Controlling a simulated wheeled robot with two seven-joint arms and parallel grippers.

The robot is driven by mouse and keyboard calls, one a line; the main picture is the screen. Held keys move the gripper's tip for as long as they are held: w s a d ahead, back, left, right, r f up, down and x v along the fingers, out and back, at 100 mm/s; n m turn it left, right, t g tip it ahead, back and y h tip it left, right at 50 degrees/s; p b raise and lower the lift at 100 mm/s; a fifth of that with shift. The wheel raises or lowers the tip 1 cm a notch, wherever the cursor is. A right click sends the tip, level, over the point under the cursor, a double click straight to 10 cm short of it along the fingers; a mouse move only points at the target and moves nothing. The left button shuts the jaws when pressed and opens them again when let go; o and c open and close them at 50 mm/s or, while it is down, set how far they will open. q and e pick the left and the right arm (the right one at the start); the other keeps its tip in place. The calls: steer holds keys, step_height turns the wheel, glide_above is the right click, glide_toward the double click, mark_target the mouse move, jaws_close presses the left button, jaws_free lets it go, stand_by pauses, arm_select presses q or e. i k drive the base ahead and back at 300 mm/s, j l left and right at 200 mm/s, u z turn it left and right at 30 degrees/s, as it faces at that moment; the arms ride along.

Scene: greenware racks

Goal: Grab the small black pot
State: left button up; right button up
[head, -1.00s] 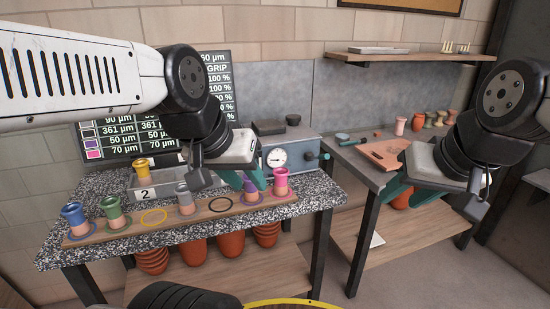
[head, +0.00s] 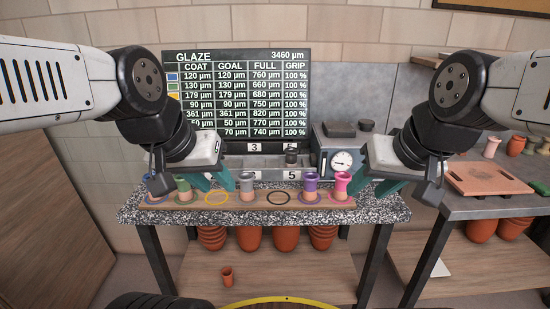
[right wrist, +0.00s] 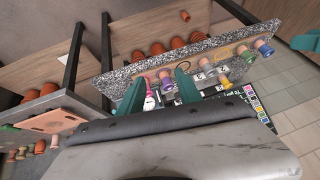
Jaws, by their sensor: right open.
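The small black pot (head: 291,155) stands in the grey numbered holder behind the wooden board, just above the label 5. Its lower part is partly hidden. A black ring (head: 279,198) on the board (head: 316,197) is empty. My left gripper (head: 190,186) is open over the left of the board, by the blue and green pots. My right gripper (head: 372,184) is open at the board's right end, near the pink pot, away from the black pot. Its two teal fingers also show in the right wrist view (right wrist: 158,92). I cannot make out the black pot there.
Grey (head: 247,186), purple (head: 310,187) and pink (head: 341,185) pots stand on the board; a yellow ring (head: 216,198) is empty. A gauge box (head: 342,160) is right of the holder. Terracotta pots (head: 286,238) sit below the speckled worktop.

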mark_target(291, 153)
steer(key=i+l+u, duration=0.2)
steer(key=i+u, duration=0.15)
steer(key=i, duration=0.15)
steer(key=i+l+u, duration=0.35)
steer(key=i, duration=0.1)
